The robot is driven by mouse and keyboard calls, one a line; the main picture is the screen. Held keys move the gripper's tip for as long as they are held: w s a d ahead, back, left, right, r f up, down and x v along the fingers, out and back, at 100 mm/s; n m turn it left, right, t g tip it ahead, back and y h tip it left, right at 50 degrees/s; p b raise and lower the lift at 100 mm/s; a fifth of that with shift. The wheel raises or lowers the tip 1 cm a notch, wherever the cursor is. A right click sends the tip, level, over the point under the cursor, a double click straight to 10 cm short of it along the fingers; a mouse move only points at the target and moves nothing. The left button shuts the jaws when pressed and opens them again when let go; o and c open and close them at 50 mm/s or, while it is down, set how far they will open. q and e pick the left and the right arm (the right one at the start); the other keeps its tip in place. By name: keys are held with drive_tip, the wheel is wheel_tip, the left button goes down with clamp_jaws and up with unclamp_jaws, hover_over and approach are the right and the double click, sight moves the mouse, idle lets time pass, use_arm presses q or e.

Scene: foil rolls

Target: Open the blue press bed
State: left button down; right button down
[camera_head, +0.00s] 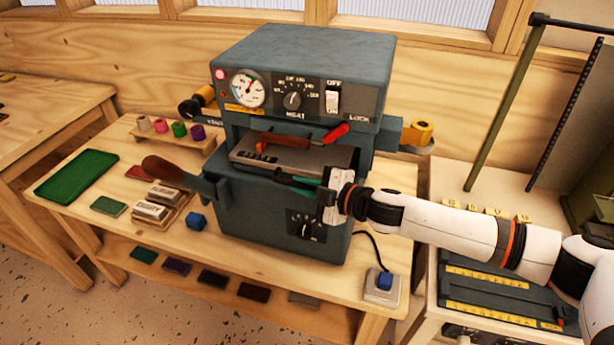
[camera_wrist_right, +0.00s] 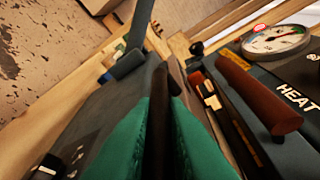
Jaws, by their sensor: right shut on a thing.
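The blue-grey press (camera_head: 300,55) stands on a wooden table, with a dial and heat knob on its front. Its bed (camera_head: 290,158) is a grey slab in the opening under the panel, with a brown handle (camera_head: 285,140) along it. My right gripper (camera_head: 300,182) reaches in from the right at the bed's front edge. In the right wrist view its green fingers (camera_wrist_right: 165,105) are shut on a dark bar (camera_wrist_right: 160,125); the fingers hide part of it. The brown handle (camera_wrist_right: 258,92) shows beside them, apart. My left gripper is not in view.
A lever with a brown grip (camera_head: 165,170) sticks out from the press's left side. A boxed blue button (camera_head: 384,282) sits at front right. A second bench stands right.

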drive_tip(key=s+a+p, duration=0.1)
drive_tip(key=s+a, duration=0.1)
drive_tip(key=s, duration=0.6)
drive_tip(key=s+a+p, duration=0.2)
drive_tip(key=s+a, duration=0.1)
drive_tip(key=s, duration=0.6)
drive_tip(key=shift+a, duration=0.3)
drive_tip(key=shift+s, duration=0.1)
drive_tip(key=c, duration=1.5)
unclamp_jaws()
drive_tip(key=shift+o, duration=0.2)
drive_tip(key=shift+d, duration=0.15)
drive_tip(key=b+v, duration=0.3)
drive_tip(key=v, duration=0.8)
drive_tip(key=shift+s+d, duration=0.3)
drive_tip(key=shift+r, duration=0.1)
